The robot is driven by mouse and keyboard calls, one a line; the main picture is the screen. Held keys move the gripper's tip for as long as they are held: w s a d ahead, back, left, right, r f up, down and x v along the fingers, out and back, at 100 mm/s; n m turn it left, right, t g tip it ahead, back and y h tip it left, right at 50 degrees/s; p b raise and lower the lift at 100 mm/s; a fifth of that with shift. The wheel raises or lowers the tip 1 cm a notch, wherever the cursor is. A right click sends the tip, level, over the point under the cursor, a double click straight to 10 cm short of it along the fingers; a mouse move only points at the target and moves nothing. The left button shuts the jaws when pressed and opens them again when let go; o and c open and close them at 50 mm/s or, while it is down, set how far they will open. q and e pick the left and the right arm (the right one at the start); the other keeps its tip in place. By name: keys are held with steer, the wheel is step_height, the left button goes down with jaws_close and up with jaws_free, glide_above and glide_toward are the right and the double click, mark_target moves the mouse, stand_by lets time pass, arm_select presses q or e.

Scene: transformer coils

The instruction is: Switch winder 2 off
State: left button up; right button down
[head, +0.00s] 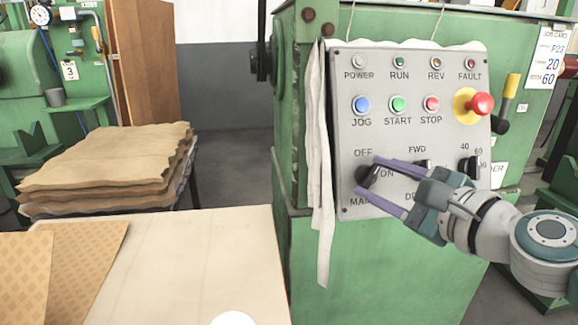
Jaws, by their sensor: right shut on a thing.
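The grey control panel (445,135) is fixed to a green machine. Its black MAIN switch knob (364,177) sits at the lower left, between the labels OFF and MAIN, with ON to its right. My right gripper (369,177) reaches in from the right and is shut on this knob, one purple finger above it and one below. The fingers partly cover the labels, and I cannot tell exactly which way the knob points. The POWER lamp (358,61) looks pale and unlit. My left gripper is not in view.
A red mushroom button (480,104) on yellow stands out at the panel's right. JOG, START and STOP buttons are above the knob. A white cloth (318,150) hangs at the panel's left edge. A pale table (200,262) and stacked brown sheets (105,165) lie left.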

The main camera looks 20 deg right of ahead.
steer(key=n, duration=0.1)
steer(key=n+g+p, duration=0.1)
steer(key=n+p, duration=0.1)
steer(key=n, duration=0.1)
steer(key=shift+r+y, duration=0.3)
steer(key=shift+y, duration=0.1)
steer(key=shift+n+g+p, duration=0.8)
steer(key=shift+n+p, duration=0.25)
steer(key=shift+n, duration=0.55)
steer(key=shift+f, duration=0.1)
steer(key=shift+c, duration=1.4)
jaws_free()
steer(key=shift+d, duration=0.1)
